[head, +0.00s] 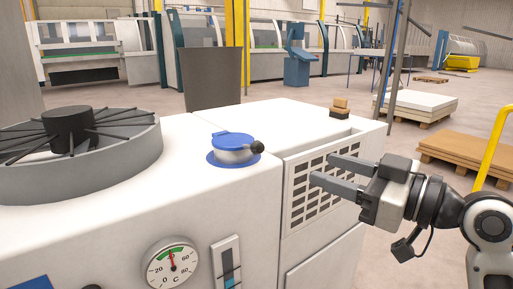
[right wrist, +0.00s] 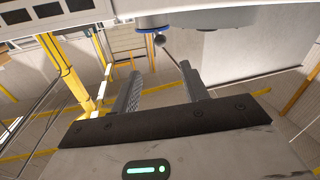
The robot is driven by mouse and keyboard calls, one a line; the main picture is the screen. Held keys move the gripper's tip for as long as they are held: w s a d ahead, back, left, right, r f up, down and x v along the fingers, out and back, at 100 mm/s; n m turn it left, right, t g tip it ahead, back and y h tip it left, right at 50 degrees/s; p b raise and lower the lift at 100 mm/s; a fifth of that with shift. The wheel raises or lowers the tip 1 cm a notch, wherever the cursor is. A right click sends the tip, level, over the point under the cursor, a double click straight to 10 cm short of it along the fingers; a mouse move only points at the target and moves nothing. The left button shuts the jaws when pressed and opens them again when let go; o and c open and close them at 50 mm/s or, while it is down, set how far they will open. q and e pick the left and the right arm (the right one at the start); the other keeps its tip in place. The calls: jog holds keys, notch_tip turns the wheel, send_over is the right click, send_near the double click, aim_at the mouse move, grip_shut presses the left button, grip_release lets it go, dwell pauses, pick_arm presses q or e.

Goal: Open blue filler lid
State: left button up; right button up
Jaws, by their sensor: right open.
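The blue filler lid (head: 233,138) lies closed on its pale round neck, inside a blue ring on top of the white machine housing (head: 185,215). A black ball knob (head: 257,147) sticks out at the lid's right side. My right gripper (head: 321,169) is open and empty, to the right of the lid and in front of the housing's vent grille. Its fingers point left toward the lid, with a clear gap between. In the right wrist view, the open fingers (right wrist: 160,72) show below the knob (right wrist: 160,40) and the blue rim. My left gripper is not in view.
A large round fan (head: 70,150) stands on the housing at left. A gauge (head: 172,262) sits on the front face. A yellow rail (head: 492,150) stands at far right.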

aim_at(263, 148)
jog(key=p+x, duration=0.2)
jog(key=x, duration=1.3)
jog(key=shift+w+a+p, duration=0.25)
jog(key=shift+a+p, duration=0.05)
grip_shut()
